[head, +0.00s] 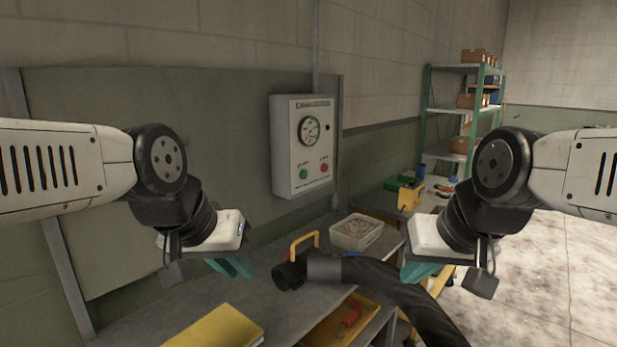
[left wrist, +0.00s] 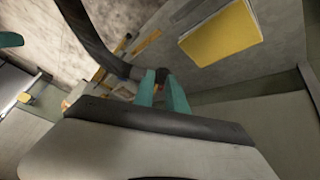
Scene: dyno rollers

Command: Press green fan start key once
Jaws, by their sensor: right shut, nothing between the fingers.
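The green start key (head: 303,174) is a small round button low on the left of the grey control box (head: 285,150), which hangs on the wall panel. A red button (head: 324,168) sits to its right, and a round gauge (head: 309,130) is above. My left gripper (head: 233,267) is below and left of the box, apart from it; its teal fingers (left wrist: 163,90) show a gap with nothing held. My right gripper (head: 419,271) is shut and empty, below and right of the box. The green key is not visible in the left wrist view.
A black hose (head: 400,290) and a white bin (head: 356,233) are on the bench below the box. A yellow folder (head: 216,328) lies at the front; it also shows in the left wrist view (left wrist: 222,35). A shelf (head: 450,110) stands behind at the right.

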